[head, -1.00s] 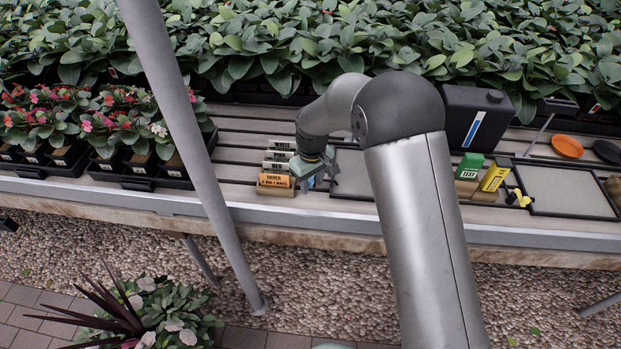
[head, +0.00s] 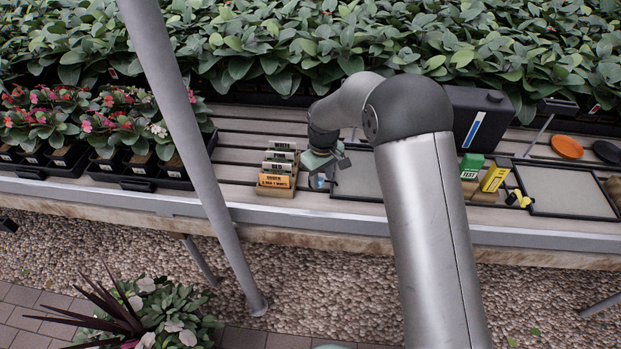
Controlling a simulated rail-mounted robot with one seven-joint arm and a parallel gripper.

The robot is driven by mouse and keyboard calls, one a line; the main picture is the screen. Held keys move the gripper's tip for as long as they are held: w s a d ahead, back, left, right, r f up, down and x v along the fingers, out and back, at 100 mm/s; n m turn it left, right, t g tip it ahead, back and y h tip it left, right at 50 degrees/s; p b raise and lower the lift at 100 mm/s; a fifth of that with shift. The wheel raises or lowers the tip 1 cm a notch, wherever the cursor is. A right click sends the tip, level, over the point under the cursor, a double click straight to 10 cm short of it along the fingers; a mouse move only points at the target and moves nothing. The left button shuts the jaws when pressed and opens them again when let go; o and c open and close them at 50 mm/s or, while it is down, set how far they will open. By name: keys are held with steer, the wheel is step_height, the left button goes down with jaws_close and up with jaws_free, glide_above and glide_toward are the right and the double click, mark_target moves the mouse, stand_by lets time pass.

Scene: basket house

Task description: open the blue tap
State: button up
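My gripper (head: 324,182) is low over the slatted bench, just right of the upright labels. It points down, and its fingers are small and partly hidden by its own body, so I cannot tell if it is open or shut. A small light-blue patch (head: 317,181) shows at the fingers. I cannot tell whether it is the blue tap, something held, or part of the gripper. No other thing in view is clearly a blue tap. A black canister (head: 478,118) with a blue and white stripe stands at the back right, with a dark cap on top.
Cards in a wooden holder (head: 276,190) stand close left of my gripper. Right of my arm are a green block (head: 470,164), a yellow block (head: 495,178), a small yellow fitting (head: 519,199), a framed tray (head: 568,191) and an orange dish (head: 567,146). A grey post (head: 190,130) crosses the left.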

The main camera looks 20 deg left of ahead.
steer(key=shift+w+d, duration=0.6)
steer(key=shift+w, duration=0.25)
steer(key=shift+w+d, duration=0.55)
steer(key=shift+w, duration=0.25)
steer(key=shift+s+a, duration=0.15)
steer(key=shift+s, duration=0.15)
step_height(320, 180, up, 7)
steer(key=p, duration=0.3)
